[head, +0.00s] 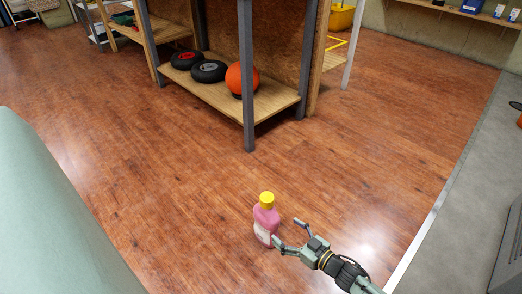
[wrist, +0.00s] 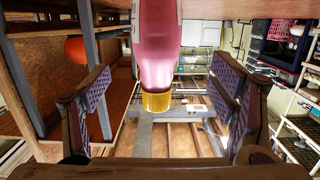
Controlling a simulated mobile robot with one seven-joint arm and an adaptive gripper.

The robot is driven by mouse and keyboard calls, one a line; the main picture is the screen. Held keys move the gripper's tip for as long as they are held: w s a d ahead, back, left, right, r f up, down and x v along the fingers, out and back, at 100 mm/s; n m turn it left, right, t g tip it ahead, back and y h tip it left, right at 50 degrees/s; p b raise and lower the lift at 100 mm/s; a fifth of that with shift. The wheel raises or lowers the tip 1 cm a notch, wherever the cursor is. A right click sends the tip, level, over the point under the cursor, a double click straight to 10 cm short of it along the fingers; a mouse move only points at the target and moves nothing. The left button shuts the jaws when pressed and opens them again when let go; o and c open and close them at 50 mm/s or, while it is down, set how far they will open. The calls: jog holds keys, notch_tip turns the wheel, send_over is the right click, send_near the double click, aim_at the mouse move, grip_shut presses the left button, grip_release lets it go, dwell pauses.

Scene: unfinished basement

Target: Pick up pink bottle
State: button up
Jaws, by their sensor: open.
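The pink bottle (head: 265,224) has a yellow cap and a pale label and stands upright on the wooden floor in the head view. My gripper (head: 288,235) is open just to the right of the bottle, with its fingers pointing toward it. In the wrist view, the bottle (wrist: 158,45) appears upside down, cap toward the picture's bottom, in the middle between the two spread fingers of my gripper (wrist: 165,98). I see no finger contact with the bottle. Its base is cut off by the top of the wrist view.
A wooden shelf unit (head: 222,96) with grey posts stands behind, holding two dark wheels (head: 208,70) and an orange ball (head: 241,78). A pale green rounded surface (head: 50,215) fills the left front. Open floor surrounds the bottle.

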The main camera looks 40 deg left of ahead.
aim_at(277, 224)
jog(key=a, duration=0.3)
jog(key=a+f+b, duration=0.1)
jog(key=a, duration=0.1)
jog(key=shift+w+a, duration=0.15)
jog(key=shift+w, duration=0.1)
jog(key=shift+w+a+f+b, duration=0.15)
jog(key=shift+a+b, duration=0.2)
jog(key=shift+a, duration=0.55)
jog(key=shift+w+a+f+b, duration=0.15)
jog(key=shift+a+b, duration=0.15)
jog(key=shift+a, duration=0.6)
jog(key=shift+w+a+f+b, duration=0.15)
jog(key=shift+a+b, duration=0.2)
jog(key=shift+a, duration=0.55)
jog(key=shift+c, duration=0.2)
grip_shut()
jog(key=shift+r, duration=0.15)
